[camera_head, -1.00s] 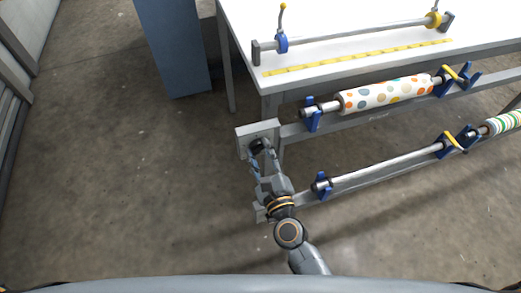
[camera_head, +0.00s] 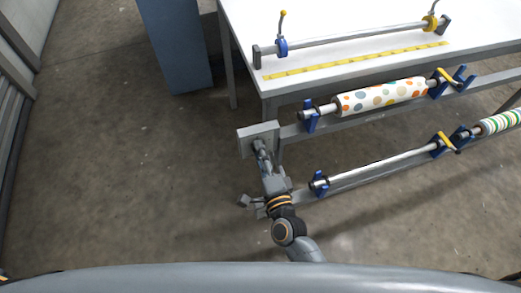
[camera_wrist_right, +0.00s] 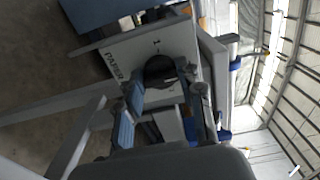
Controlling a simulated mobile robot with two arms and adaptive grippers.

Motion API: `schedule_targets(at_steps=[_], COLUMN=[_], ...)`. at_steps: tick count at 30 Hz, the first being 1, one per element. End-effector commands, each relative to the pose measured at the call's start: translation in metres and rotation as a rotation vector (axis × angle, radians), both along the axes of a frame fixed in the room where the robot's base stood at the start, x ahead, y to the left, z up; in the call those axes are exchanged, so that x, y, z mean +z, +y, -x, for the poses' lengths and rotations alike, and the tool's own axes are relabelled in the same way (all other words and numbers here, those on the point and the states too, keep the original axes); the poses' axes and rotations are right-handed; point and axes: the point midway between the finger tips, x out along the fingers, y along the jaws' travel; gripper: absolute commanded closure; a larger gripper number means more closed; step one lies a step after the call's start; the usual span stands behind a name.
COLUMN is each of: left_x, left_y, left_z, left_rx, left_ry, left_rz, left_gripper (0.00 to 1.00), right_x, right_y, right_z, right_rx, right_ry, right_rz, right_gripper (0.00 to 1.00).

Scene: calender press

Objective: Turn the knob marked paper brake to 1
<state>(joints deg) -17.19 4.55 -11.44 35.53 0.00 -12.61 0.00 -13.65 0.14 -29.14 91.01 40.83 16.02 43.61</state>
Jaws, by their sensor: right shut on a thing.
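The grey control box (camera_head: 245,140) is fixed at the left end of the press frame. In the right wrist view its pale face (camera_wrist_right: 185,38) carries the lettering "PAPER" and a mark "1" above a round black knob (camera_wrist_right: 160,68). My right gripper (camera_head: 260,146) is at the box face, shut on the knob; its fingers also show in the wrist view (camera_wrist_right: 165,98), on either side of the knob. The knob's pointer cannot be made out. In the head view the gripper hides the knob. My left gripper is not in view.
A white table (camera_head: 350,20) stands behind, with a bar and yellow measuring strip. A dotted paper roll (camera_head: 380,97) and a bare rod (camera_head: 385,167) sit in blue holders to the right. A blue cabinet (camera_head: 175,45) stands at the back; the left floor is clear.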

Motion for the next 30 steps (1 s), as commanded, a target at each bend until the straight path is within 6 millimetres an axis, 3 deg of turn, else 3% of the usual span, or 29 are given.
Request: schedule_targets(at_steps=[30], left_x=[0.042], left_y=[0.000], left_z=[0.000], left_rx=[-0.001], left_ry=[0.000], left_rz=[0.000], left_gripper=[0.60], right_x=[-0.002], right_y=[-0.001], right_z=[0.000], right_rx=[0.002], right_ry=[-0.294], right_rz=[0.916], right_gripper=[0.94])
